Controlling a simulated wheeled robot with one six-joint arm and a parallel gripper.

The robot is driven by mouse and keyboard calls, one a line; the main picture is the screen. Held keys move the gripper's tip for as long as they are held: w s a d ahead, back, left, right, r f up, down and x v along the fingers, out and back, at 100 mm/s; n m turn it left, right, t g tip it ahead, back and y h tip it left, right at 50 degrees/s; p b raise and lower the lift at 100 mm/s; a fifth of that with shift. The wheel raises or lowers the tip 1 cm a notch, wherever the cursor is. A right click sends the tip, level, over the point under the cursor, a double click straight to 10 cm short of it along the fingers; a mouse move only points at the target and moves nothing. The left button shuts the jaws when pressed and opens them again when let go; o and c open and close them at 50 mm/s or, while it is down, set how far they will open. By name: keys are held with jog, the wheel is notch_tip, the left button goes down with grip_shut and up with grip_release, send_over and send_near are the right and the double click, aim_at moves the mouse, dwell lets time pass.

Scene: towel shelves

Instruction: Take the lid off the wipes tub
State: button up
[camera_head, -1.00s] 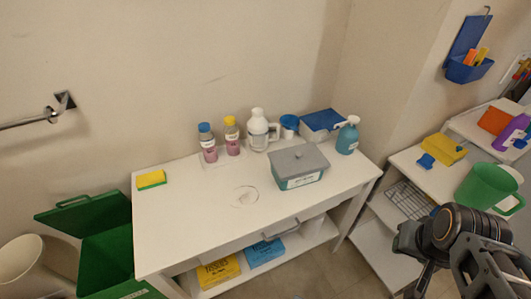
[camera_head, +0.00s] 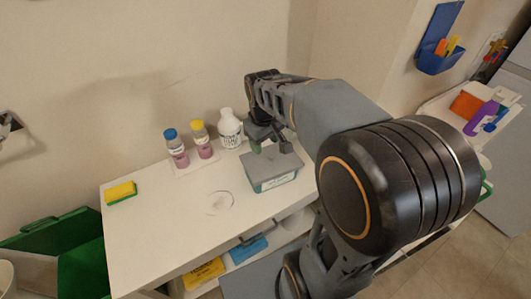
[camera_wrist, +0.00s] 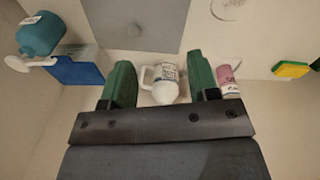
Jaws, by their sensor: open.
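The wipes tub (camera_head: 274,183) is a teal box with a pale label, standing near the right end of the white table. Its flat grey lid (camera_head: 262,171) is on it. My gripper (camera_head: 270,147) is above the back part of the lid. In the wrist view its two green fingers (camera_wrist: 162,75) are apart, with nothing held between them.
A white jug (camera_head: 229,129) and two pink bottles (camera_head: 190,150) stand behind and left of the tub. In the wrist view a teal pump bottle (camera_wrist: 40,35) and blue box (camera_wrist: 78,71) are at left. The table's front left (camera_head: 150,230) is clear.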

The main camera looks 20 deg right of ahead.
jog(key=w+d+n+g+p, duration=0.2)
jog(key=w+d+n+p, duration=0.15)
jog(key=w, duration=0.35)
send_over(271, 155)
jog(key=shift+m, duration=0.35)
jog(key=f, duration=0.8)
jog(key=shift+w+a+f, duration=0.1)
jog(key=shift+w+f, duration=0.1)
jog(key=shift+f, duration=0.05)
jog(key=shift+s+f+p, duration=0.2)
jog(key=shift+f+p, duration=0.45)
jog(key=shift+f, duration=2.35)
jog(key=c, duration=1)
jog(key=shift+r, duration=0.1)
